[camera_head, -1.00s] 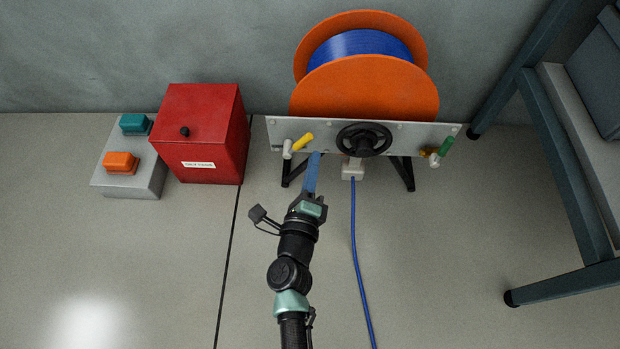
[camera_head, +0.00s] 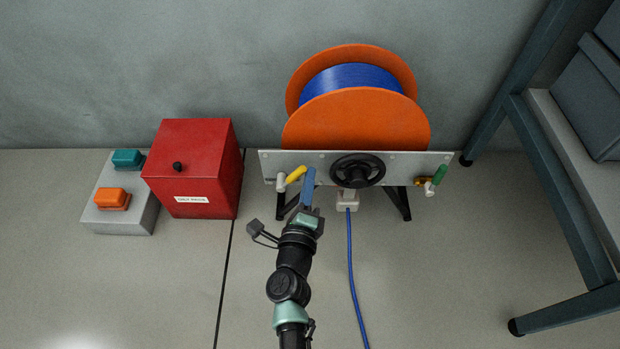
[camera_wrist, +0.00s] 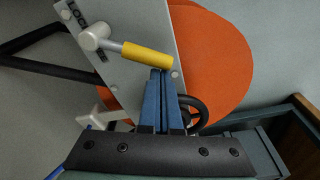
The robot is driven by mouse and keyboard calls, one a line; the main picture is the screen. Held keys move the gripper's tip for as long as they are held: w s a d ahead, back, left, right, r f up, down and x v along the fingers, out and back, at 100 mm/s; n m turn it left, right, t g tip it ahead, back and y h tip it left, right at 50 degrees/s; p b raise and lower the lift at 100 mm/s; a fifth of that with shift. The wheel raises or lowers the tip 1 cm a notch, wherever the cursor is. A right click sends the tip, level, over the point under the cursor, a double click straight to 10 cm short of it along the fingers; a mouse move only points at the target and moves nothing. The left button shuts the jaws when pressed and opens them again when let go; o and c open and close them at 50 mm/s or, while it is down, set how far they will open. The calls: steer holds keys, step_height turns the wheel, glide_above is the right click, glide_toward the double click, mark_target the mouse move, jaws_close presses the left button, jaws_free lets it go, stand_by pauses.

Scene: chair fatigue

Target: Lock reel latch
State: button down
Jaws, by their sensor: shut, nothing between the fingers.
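The orange cable reel (camera_head: 356,118) with blue cable stands behind a grey panel (camera_head: 318,160). A latch lever with a yellow grip (camera_head: 295,175) and a pale pivot is on the panel's left end. In the wrist view the yellow grip (camera_wrist: 147,56) points right from its white pivot (camera_wrist: 95,36), beside partly hidden lettering that starts "LOC". My gripper (camera_head: 309,172) has its blue fingers shut and empty, just right of the yellow grip. In the wrist view the fingertips (camera_wrist: 160,74) are at the grip's free end; I cannot tell if they touch it.
A black handwheel (camera_head: 357,170) is at the panel's middle, and a green-handled lever (camera_head: 438,175) at its right end. A red box (camera_head: 192,170) and a grey button box (camera_head: 122,205) stand left. A dark-framed rack (camera_head: 560,170) stands right. A blue cable (camera_head: 352,275) runs along the floor.

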steer(key=shift+a+r+n+p, duration=0.3)
steer(key=shift+a+n, duration=0.05)
steer(key=shift+n, duration=0.15)
steer(key=shift+a+r+n+p, duration=0.7)
steer(key=shift+a+n+p, duration=0.1)
steer(key=shift+n+p, duration=0.35)
steer(key=a+n, duration=0.1)
steer(key=a+n+p, duration=0.1)
steer(key=n, duration=0.1)
steer(key=shift+r+t, duration=0.35)
steer(key=shift+t, duration=0.05)
steer(key=a+n, duration=0.1)
steer(key=n, duration=0.1)
steer(key=a+n+p, duration=0.1)
steer(key=a+n, duration=0.1)
steer(key=shift+n+t, duration=0.25)
steer(key=shift+t, duration=0.05)
steer(key=shift+a, duration=0.4)
steer(key=shift+a+f, duration=0.1)
